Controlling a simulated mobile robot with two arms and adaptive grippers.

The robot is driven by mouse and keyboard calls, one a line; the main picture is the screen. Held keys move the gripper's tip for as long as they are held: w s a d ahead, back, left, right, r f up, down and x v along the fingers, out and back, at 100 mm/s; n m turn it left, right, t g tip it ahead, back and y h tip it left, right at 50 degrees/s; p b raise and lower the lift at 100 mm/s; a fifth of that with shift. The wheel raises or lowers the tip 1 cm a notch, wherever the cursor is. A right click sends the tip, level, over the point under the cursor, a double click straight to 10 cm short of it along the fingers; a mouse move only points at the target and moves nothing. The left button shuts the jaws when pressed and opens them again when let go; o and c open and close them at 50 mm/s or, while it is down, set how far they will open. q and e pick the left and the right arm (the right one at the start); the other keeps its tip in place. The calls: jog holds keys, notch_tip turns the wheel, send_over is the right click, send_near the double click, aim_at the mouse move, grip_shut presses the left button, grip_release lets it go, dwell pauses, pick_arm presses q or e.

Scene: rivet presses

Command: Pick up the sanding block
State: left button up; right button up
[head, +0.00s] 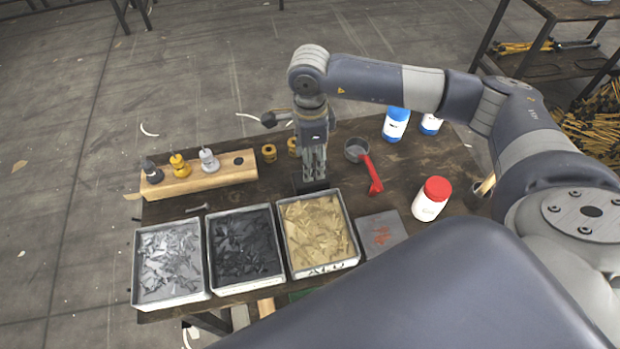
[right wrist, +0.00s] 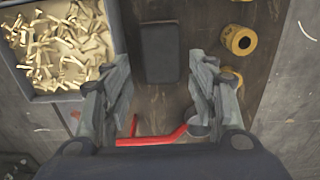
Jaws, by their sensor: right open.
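The sanding block (right wrist: 160,53) is a dark, rounded rectangular block lying flat on the brown table. In the right wrist view it lies just beyond and between the fingertips, apart from both. In the head view only part of the dark block (head: 311,187) shows under my right gripper (head: 314,174), which hides the rest. My right gripper also shows in the right wrist view (right wrist: 159,70), with its fingers spread wide and nothing between them. It points down above the block. My left gripper is not in view.
Bins of silver (head: 170,300), black (head: 247,284) and brass pieces (head: 325,265) line the front edge. A red-handled cup (head: 373,174) lies right of the block. Yellow rings (head: 269,153), a wooden stand (head: 200,178), a red-lidded jar (head: 431,200) and blue-and-white bottles (head: 396,124) stand around.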

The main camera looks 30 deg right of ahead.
notch_tip(320, 180, down, 3)
jog(key=shift+f, duration=0.1)
notch_tip(320, 180, down, 4)
jog(key=shift+d+p, duration=0.1)
jog(key=shift+p, duration=1.15)
jog(key=shift+f, duration=0.65)
jog(key=c, duration=0.8)
jog(key=shift+c, duration=0.2)
notch_tip(320, 180, up, 10)
jog(key=shift+r+b, duration=0.1)
jog(key=shift+b, duration=1.15)
jog(key=o, duration=0.6)
jog(key=c, duration=0.3)
jog(key=shift+d, duration=0.1)
jog(key=shift+c, duration=0.2)
